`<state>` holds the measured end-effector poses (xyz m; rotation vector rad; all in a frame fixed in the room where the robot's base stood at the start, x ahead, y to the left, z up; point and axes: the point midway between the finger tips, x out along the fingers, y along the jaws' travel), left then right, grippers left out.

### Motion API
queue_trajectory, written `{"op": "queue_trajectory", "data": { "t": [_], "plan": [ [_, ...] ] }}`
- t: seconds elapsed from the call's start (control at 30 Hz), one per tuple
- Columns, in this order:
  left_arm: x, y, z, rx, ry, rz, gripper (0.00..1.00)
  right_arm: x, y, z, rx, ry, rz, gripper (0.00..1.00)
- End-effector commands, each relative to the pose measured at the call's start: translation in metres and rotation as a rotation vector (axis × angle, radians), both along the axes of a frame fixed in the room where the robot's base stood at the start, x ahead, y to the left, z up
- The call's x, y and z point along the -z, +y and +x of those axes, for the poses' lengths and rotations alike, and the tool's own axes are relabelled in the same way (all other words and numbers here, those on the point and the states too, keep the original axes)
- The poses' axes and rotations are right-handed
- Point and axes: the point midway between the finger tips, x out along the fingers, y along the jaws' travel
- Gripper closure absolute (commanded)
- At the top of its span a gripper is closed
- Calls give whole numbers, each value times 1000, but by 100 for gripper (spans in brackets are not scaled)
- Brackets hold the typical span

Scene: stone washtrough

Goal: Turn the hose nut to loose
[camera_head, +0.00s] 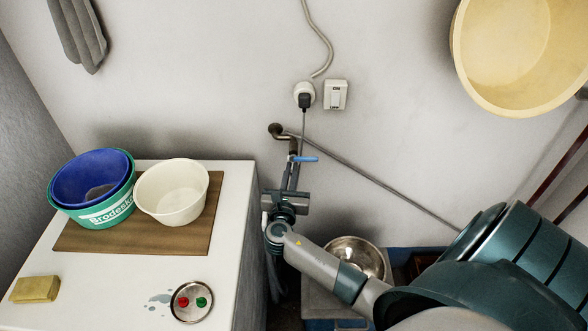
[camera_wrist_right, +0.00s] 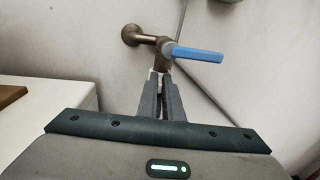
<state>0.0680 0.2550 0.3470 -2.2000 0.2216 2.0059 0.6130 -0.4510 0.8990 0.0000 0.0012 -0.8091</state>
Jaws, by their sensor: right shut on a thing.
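The brass wall tap (camera_head: 279,131) with its blue lever (camera_head: 306,159) is on the back wall, right of the white-topped counter. In the right wrist view the tap (camera_wrist_right: 135,35) and its blue lever (camera_wrist_right: 195,54) are just beyond my fingers. My right gripper (camera_head: 290,168) reaches up from below, and its fingers (camera_wrist_right: 161,88) are shut on the hose nut under the tap's outlet. The fingers hide most of the nut, so its turned position cannot be told. My left gripper is not in view.
The counter (camera_head: 228,235) on the left bears nested blue and green tubs (camera_head: 120,212), a cream bowl (camera_head: 173,190), a yellow sponge (camera_head: 35,289) and a round dish (camera_head: 178,314). A metal bowl (camera_head: 352,247) stands below right. A large yellow basin (camera_head: 515,60) hangs upper right.

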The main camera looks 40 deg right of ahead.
Motion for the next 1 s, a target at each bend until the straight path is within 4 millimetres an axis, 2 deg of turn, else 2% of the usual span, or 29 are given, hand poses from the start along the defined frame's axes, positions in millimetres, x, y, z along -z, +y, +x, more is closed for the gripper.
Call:
{"op": "queue_trajectory", "data": {
  "t": [0.6,1.0],
  "plan": [
    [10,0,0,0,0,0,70,0,10,16,298,-3,1,100],
    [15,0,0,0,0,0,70,-1,12,20,399,-3,-1,100]
  ]
}}
